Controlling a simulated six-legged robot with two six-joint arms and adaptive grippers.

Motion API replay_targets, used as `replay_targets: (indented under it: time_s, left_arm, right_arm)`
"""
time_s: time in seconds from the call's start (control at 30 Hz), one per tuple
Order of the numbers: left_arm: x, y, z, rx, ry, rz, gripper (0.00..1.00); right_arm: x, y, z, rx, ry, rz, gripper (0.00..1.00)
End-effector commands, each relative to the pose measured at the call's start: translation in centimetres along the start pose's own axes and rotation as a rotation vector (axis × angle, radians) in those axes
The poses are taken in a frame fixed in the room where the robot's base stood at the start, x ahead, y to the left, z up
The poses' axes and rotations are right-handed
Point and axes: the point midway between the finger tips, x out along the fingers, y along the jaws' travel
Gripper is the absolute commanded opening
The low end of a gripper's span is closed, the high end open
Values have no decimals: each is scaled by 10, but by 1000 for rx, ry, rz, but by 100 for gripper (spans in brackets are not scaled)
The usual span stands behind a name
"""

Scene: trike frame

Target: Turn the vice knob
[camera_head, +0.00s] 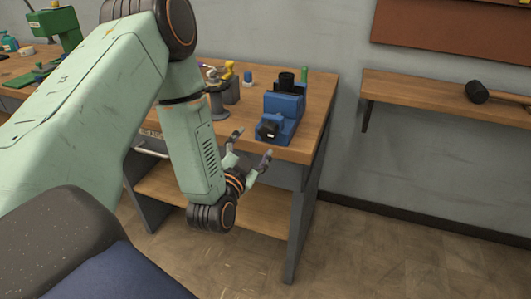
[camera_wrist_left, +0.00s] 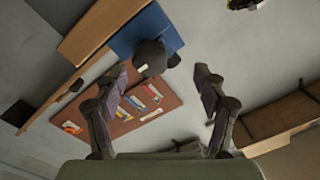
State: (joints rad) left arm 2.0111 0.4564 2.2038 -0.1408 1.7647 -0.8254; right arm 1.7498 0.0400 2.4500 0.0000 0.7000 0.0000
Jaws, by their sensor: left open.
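The blue vice (camera_head: 284,108) stands on the right part of the wooden workbench. Its dark round knob (camera_head: 268,129) faces the front edge. In the left wrist view the blue vice (camera_wrist_left: 150,28) is at the top, with the black knob (camera_wrist_left: 151,57) ahead of the fingers, nearer the left finger. My left gripper (camera_head: 253,144) is open and empty, just in front of the bench edge and close below the knob. In the left wrist view its fingers (camera_wrist_left: 161,74) are spread wide, with nothing held between them. My right gripper is not in view.
The workbench (camera_head: 318,92) also holds a grey stand (camera_head: 217,100), small yellow parts and a green cylinder (camera_head: 304,74). A wall shelf (camera_head: 430,95) with a black mallet (camera_head: 477,92) is at the right. The floor right of the bench is free.

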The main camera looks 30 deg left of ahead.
Motion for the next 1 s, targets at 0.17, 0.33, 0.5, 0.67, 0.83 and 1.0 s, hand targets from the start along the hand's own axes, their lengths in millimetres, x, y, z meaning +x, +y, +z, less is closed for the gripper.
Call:
replay_targets:
  time_s: [0.17, 0.33, 0.5, 0.67, 0.83, 1.0]
  left_arm:
    - [-7, 8, 4, -304, 9, 9, 71]
    - [-15, 12, 0, -517, 18, 25, 71]
    - [-18, 13, -4, -606, 22, 35, 71]
    - [-4, 12, -6, -610, 26, 35, 71]
    - [23, 13, -7, -608, 26, 35, 71]
    - [46, 14, -7, -607, 25, 35, 71]
  right_arm:
    - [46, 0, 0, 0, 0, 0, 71]
    - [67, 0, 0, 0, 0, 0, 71]
    - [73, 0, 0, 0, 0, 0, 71]
    - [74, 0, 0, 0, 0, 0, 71]
    - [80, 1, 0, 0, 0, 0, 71]
    - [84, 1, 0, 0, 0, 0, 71]
